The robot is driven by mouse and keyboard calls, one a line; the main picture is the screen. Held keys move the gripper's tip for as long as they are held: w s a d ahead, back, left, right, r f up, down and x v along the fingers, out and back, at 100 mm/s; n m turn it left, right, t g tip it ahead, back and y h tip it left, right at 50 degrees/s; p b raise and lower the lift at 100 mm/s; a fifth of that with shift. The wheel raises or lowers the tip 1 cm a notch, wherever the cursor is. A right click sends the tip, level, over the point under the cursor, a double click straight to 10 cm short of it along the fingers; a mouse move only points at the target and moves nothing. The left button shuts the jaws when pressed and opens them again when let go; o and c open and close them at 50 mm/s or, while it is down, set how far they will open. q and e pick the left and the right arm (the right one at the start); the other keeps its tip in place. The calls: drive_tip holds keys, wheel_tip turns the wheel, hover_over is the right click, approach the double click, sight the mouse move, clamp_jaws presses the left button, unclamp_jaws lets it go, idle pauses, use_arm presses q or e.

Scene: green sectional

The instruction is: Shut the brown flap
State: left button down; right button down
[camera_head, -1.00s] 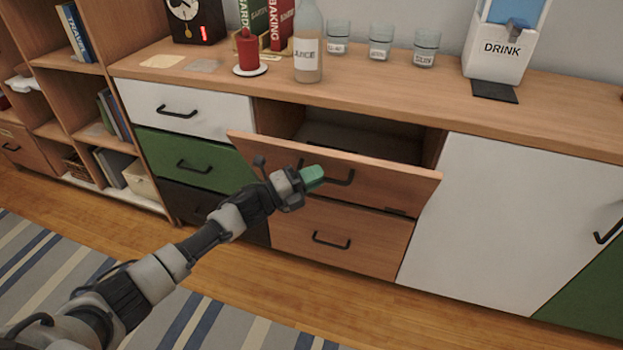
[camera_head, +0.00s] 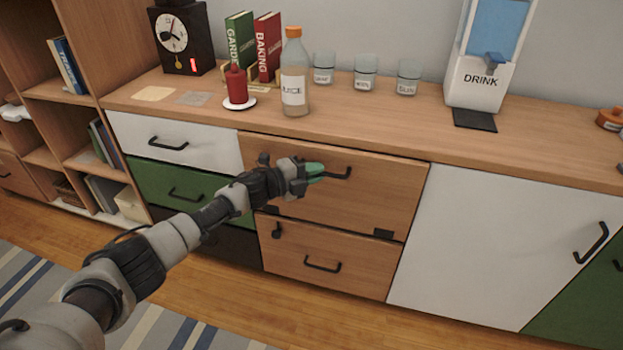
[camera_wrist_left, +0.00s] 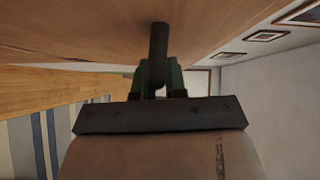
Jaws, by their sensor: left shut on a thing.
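The brown flap (camera_head: 385,198) is the upper wooden front in the middle of the sideboard. It stands upright and looks flush, or nearly so, with the fronts around it. Its black bar handle (camera_head: 340,174) shows just right of my left gripper (camera_head: 316,172). In the left wrist view the green fingers of the gripper (camera_wrist_left: 160,75) are shut on the dark handle (camera_wrist_left: 158,45), with the flap's wood (camera_wrist_left: 80,30) close above. The fingers hide part of the handle in the head view. My right gripper is not in view.
Below the flap is a wooden drawer (camera_head: 330,270). White, green and dark drawers are at left, a white door (camera_head: 470,240) at right. On the top stand a juice bottle (camera_head: 295,85), a red candle (camera_head: 236,88), several glasses and a drink dispenser (camera_head: 485,65).

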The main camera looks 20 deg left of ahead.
use_arm(q)
drive_tip(key=shift+w+r, duration=0.35)
drive_tip(key=shift+w, duration=0.55)
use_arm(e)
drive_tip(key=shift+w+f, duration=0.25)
use_arm(q)
drive_tip(key=shift+r, duration=0.1)
drive_tip(key=c, duration=1.6)
unclamp_jaws()
drive_tip(key=shift+w, duration=0.1)
drive_tip(key=o, duration=0.4)
drive_tip(key=shift+w, duration=0.1)
drive_tip(key=shift+o, duration=0.2)
drive_tip(key=shift+d+f, duration=0.1)
drive_tip(key=shift+f, duration=0.1)
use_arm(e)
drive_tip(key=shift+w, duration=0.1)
